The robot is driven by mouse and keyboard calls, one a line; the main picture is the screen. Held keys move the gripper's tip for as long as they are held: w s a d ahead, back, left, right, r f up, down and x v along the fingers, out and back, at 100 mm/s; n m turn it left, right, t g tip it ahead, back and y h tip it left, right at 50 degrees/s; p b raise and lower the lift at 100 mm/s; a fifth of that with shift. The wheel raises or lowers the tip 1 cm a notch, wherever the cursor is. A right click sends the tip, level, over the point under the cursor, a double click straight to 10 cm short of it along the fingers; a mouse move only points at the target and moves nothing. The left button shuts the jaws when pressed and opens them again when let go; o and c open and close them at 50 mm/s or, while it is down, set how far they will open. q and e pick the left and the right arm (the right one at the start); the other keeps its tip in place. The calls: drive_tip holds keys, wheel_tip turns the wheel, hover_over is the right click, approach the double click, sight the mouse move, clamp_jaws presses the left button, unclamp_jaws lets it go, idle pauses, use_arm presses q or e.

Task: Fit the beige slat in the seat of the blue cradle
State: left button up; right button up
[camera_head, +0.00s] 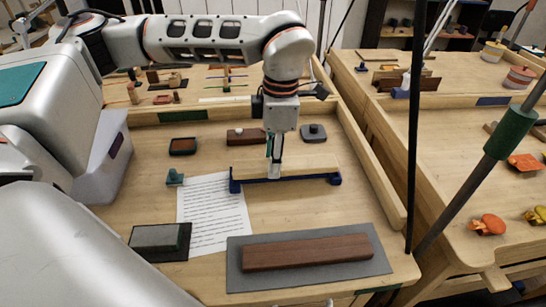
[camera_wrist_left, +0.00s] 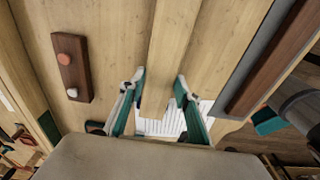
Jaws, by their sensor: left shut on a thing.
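The beige slat (camera_head: 310,166) lies level along the blue cradle (camera_head: 310,179) at the middle of the table. The cradle's front edge and its two raised ends show; the slat hides much of its inside. I cannot tell whether the slat rests fully in the seat or sits slightly above it. My left gripper (camera_head: 274,172) points down, shut across the slat left of its middle. In the left wrist view the slat (camera_wrist_left: 172,60) runs between the two fingers (camera_wrist_left: 160,100), and the cradle is not clear. My right gripper is not in view.
A brown bar (camera_head: 308,252) on a grey mat (camera_head: 375,262) lies at the front. A printed sheet (camera_head: 215,210), a grey block (camera_head: 156,237) and a small teal part (camera_head: 175,177) are to the left. Behind are a brown plate (camera_head: 245,137) and a dark grey piece (camera_head: 313,132).

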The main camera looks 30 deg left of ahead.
use_arm(q)
drive_tip(key=shift+f+b, duration=0.55)
drive_tip(key=shift+f, duration=0.5)
idle(0.4)
drive_tip(key=o, duration=1.5)
drive_tip(key=shift+r, duration=0.1)
drive_tip(key=r, duration=1.2)
drive_tip(key=shift+w+d, duration=0.25)
drive_tip(key=shift+d, duration=0.1)
drive_tip(key=shift+f, duration=0.1)
